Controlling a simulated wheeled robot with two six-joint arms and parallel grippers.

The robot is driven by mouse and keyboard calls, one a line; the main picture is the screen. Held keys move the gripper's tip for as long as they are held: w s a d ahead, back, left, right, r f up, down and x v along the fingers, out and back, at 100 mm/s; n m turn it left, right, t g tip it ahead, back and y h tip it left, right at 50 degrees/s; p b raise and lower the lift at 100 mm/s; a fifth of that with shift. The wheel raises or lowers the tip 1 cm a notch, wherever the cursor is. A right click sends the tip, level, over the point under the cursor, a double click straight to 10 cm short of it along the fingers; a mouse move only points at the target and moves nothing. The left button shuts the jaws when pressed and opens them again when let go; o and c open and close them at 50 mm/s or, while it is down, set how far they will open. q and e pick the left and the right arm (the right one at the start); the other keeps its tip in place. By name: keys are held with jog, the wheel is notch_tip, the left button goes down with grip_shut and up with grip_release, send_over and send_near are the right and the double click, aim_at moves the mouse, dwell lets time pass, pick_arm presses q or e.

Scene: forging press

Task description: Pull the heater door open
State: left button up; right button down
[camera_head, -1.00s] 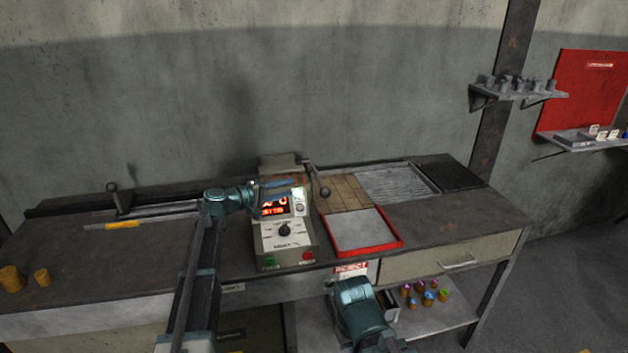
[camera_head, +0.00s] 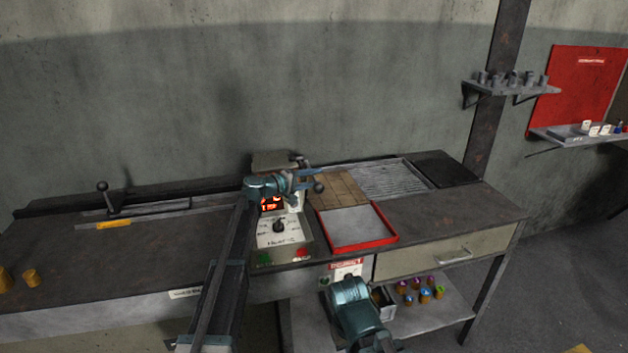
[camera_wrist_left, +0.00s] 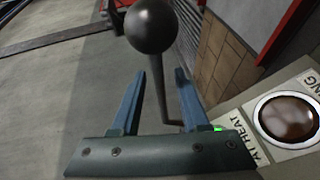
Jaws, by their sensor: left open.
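The heater (camera_head: 280,228) is a pale box on the bench with a glowing display, a black dial and green and red buttons. A lever with a dark ball knob (camera_head: 319,187) sticks out at its upper right. The left gripper (camera_head: 311,180) is open at the lever, in front of the heater's upper part, and hides much of it. In the left wrist view, the ball knob (camera_wrist_left: 150,25) lies just beyond the open fingertips (camera_wrist_left: 161,72), and its rod runs down between the fingers. I cannot tell whether they touch it. The right gripper does not show.
A red-rimmed tray (camera_head: 362,246) and tan tiles (camera_head: 341,189) lie right of the heater. Another ball-knobbed lever (camera_head: 102,187) stands at the left, near a yellow-handled tool (camera_head: 114,224). My right forearm is in front of the bench. The bench's left top is mostly clear.

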pick_arm(q)
jog(key=shift+w+d, duration=0.1)
jog(key=shift+d, duration=0.05)
grip_shut()
dwell(1.4)
